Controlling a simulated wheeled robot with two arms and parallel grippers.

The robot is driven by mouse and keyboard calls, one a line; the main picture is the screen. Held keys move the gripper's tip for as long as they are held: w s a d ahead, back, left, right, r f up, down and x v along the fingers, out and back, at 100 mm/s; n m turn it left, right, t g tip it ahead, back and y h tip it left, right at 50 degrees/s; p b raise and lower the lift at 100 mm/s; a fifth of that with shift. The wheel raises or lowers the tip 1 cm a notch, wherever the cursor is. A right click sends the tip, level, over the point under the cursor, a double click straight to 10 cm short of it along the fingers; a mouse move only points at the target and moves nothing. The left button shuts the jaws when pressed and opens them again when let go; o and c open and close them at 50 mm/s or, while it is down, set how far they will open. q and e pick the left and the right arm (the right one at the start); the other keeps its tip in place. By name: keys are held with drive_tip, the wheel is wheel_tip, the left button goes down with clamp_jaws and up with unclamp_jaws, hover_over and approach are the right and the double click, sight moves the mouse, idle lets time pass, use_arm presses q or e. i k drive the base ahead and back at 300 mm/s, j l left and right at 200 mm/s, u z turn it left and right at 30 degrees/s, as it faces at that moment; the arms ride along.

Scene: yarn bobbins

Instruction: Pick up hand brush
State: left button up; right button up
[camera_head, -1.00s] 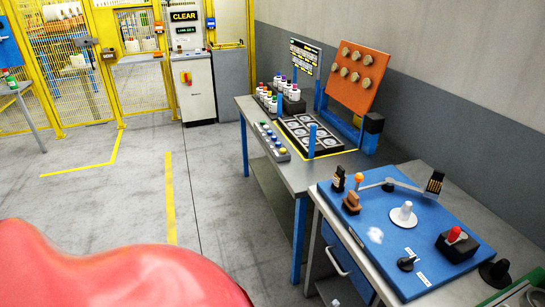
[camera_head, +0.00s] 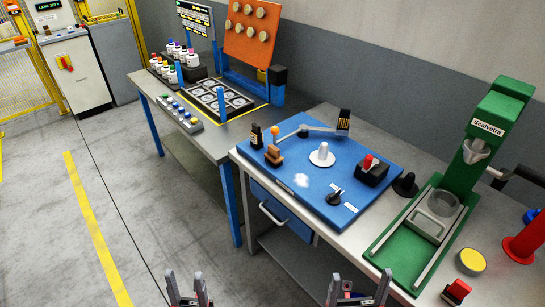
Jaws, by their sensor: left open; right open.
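No object is plainly recognisable as a hand brush. A small brown block-like item (camera_head: 273,155), possibly the brush, sits near the left edge of the blue board (camera_head: 325,212). A black piece with pale stripes (camera_head: 343,120) is at the far end of a grey bar on the board; I cannot tell what it is. My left gripper (camera_head: 188,285) is open and empty at the bottom edge, over the floor. My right gripper (camera_head: 358,287) is open and empty at the bottom, in front of the bench. Both are apart from the board.
The board also carries a white cone (camera_head: 322,153), a black box with a red knob (camera_head: 371,170) and a white tuft (camera_head: 302,180). A green press (camera_head: 485,135) stands at right. A bench with bottles (camera_head: 180,62) is behind left. The left floor is clear.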

sight(274, 155)
drive_tip(key=i+l+u, duration=0.55)
drive_tip(key=i+u, duration=0.15)
